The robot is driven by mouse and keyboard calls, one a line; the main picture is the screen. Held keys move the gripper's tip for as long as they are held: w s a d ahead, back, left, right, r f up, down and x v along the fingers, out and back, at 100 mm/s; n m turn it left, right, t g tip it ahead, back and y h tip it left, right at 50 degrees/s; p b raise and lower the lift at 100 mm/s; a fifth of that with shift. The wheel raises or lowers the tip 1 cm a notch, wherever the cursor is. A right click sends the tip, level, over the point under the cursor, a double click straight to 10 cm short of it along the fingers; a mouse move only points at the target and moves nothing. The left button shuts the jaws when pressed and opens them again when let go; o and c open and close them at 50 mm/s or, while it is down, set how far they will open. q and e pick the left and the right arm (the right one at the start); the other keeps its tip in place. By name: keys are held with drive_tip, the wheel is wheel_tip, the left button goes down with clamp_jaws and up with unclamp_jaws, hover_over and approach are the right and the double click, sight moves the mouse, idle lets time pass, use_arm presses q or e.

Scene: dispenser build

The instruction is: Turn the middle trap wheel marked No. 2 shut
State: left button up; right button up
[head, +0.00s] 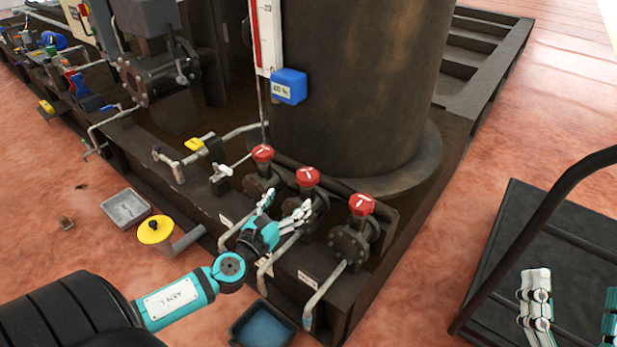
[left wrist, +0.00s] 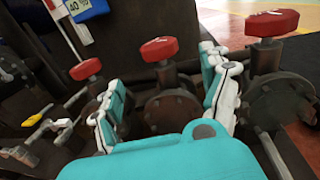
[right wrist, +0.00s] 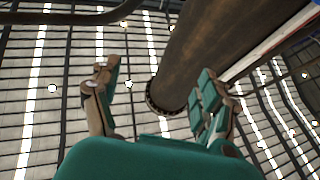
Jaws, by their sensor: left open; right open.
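Three red trap wheels stand in a row on dark valve bodies. The middle wheel (head: 307,177) also shows in the left wrist view (left wrist: 158,48); its white mark is too small to read. The rear-left wheel (head: 262,153) and the front-right wheel (head: 361,204) flank it. My left gripper (head: 285,206) is open and empty, just in front of and below the middle wheel. In the left wrist view its fingers (left wrist: 165,92) stand either side of the middle valve body, with no visible contact on the wheel. My right gripper (head: 574,296) is open and empty at lower right.
A large brown tank (head: 350,90) rises behind the wheels. Pipes run down the skid's front, with white tags, one at the right pipe (head: 308,280). A blue tray (head: 262,328) and a grey tray (head: 126,208) lie on the floor. A black cart (head: 490,240) stands at right.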

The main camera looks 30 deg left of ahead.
sight(308, 178)
use_arm(q)
drive_tip(key=w, duration=0.9)
drive_tip(key=shift+w+a+b, duration=0.2)
drive_tip(key=shift+a+b, duration=0.1)
drive_tip(key=shift+a, duration=0.1)
drive_tip(key=shift+w, duration=0.45)
use_arm(e)
drive_tip(key=shift+s+d+r+t, duration=0.1)
drive_tip(key=shift+s+r+t, duration=0.8)
drive_tip(key=shift+r, duration=0.25)
